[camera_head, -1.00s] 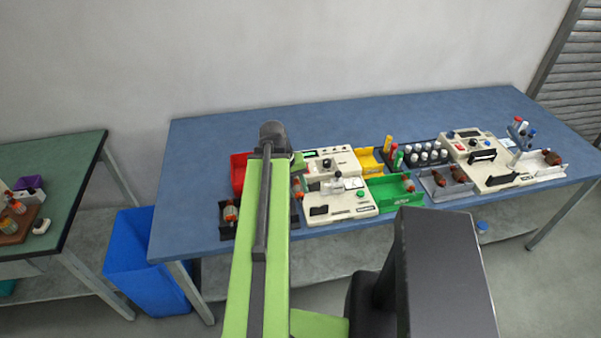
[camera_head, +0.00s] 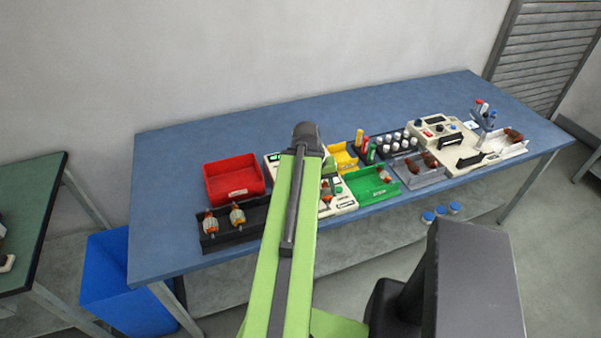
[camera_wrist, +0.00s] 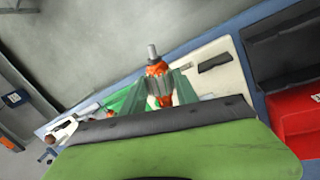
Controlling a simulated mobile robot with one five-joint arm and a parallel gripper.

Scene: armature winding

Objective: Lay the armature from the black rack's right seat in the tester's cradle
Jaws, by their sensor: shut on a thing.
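My gripper (camera_wrist: 160,88) is shut on an armature (camera_wrist: 157,70) with orange ends and a grey shaft. In the head view this armature (camera_head: 327,194) shows just right of my arm, over the cream tester (camera_head: 344,204). The tester, with a black handle, also shows in the wrist view (camera_wrist: 228,73). My arm hides much of it; I cannot make out its cradle. The black rack (camera_head: 226,240) stands left of my arm with two armatures, one at its left (camera_head: 210,222) and one at its middle (camera_head: 237,216). My arm covers the rack's right end.
A red bin (camera_head: 234,194) stands behind the rack. A green tray (camera_head: 374,190), a yellow bin (camera_head: 342,160) and a grey tray (camera_head: 415,182) lie right of the tester. A second cream instrument (camera_head: 433,143) stands farther right. The blue bench (camera_head: 165,190) is clear at its left.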

